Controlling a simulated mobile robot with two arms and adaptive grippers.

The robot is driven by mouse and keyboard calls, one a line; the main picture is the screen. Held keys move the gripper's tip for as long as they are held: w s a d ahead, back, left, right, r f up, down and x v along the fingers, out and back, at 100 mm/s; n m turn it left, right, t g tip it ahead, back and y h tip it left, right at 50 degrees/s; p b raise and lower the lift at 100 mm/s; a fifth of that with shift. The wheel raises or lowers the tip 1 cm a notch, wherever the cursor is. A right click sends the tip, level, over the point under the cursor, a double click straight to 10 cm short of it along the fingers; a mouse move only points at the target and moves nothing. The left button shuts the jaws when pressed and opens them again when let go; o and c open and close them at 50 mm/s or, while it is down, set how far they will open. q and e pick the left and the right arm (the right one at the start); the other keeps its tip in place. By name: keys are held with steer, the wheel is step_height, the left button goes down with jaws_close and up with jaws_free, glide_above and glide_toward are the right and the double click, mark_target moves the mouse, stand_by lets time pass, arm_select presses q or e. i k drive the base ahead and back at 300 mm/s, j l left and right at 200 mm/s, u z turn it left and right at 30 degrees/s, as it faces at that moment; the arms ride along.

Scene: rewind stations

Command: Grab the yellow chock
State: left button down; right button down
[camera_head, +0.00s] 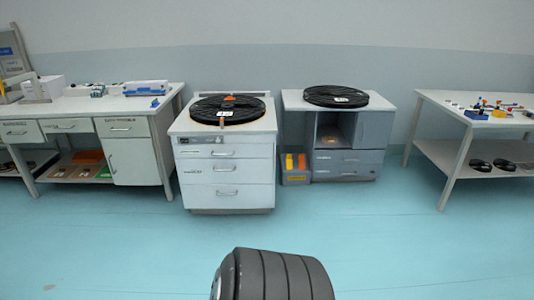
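No object in view can be named for certain as the yellow chock. A small grey bin (295,179) stands on the floor between the two middle cabinets, with upright yellow-orange pieces (289,163) and redder pieces in it. Small yellow, red and blue items (483,109) also lie on the right table; they are too small to make out. Neither of my grippers shows in the head view.
A white drawer cabinet (225,175) and a grey cabinet (350,163) each carry a black reel. A workbench (110,104) stands at the left, a table (452,103) with a lower shelf at the right.

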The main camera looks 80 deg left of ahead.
mark_target(289, 161)
steer(key=u, duration=2.6)
steer(key=i+l+z, duration=0.35)
steer(key=i, duration=0.55)
steer(key=i+z, duration=0.4)
steer(key=i, duration=0.55)
